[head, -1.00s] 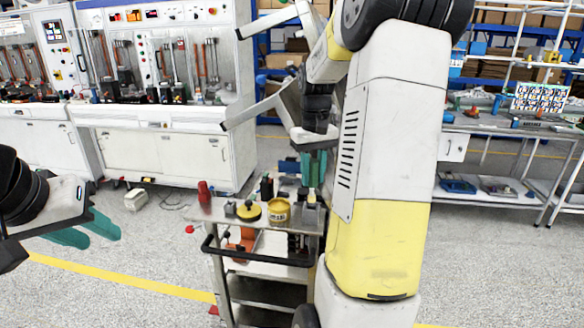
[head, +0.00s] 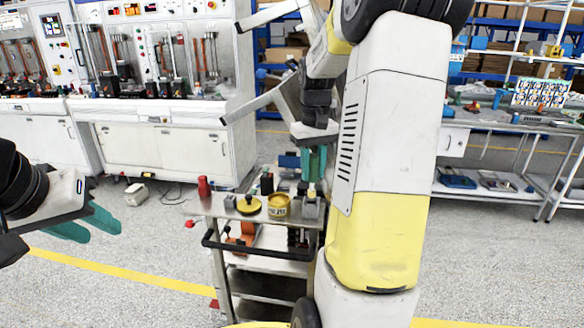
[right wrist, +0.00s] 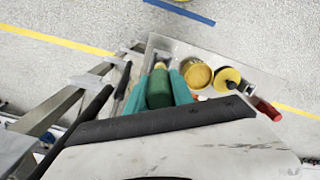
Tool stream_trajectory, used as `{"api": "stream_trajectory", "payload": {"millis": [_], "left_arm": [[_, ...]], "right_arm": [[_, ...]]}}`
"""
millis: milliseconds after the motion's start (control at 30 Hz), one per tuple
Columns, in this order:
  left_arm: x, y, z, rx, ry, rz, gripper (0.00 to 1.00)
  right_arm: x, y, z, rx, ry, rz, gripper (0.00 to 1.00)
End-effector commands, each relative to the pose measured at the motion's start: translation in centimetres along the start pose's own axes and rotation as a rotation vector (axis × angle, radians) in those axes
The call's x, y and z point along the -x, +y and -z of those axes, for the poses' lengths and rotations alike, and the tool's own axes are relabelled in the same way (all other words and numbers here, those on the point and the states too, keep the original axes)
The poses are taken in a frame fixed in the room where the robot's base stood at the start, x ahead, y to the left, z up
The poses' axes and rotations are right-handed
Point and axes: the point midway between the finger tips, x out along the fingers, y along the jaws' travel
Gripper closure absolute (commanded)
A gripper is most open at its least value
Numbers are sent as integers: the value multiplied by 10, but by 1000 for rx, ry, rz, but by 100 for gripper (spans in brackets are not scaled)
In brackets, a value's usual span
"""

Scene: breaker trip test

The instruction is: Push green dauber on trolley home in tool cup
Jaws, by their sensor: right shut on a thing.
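The green dauber (right wrist: 159,90) is between the teal fingers of my right gripper (right wrist: 156,92) in the right wrist view, its tan end pointing away from the camera. In the head view my right gripper (head: 313,162) points down over the right end of the trolley (head: 225,208), shut on the dauber, with the tan end showing just below the fingers. A small grey holder (head: 310,209), perhaps the tool cup, is directly below. I cannot tell how deep the dauber sits in it. My left gripper (head: 88,225) is open and empty, away from the trolley at the left.
A yellow tin (head: 278,206), a yellow round-based tool (head: 249,204) and a red item (head: 204,187) stand on the trolley top. A black handle bar (head: 262,257) runs along its front. A test bench (head: 165,150) is behind. Floor left of the trolley is mostly free.

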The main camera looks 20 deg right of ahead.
Motion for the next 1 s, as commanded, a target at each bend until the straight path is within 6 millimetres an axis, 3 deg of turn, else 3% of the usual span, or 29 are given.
{"api": "stream_trajectory", "payload": {"millis": [567,1000], "left_arm": [[0,0,0,0,0,0,64],[0,0,0,0,0,0,64]], "right_arm": [[0,0,0,0,0,0,100],[-11,0,0,0,-1,0,100]]}}
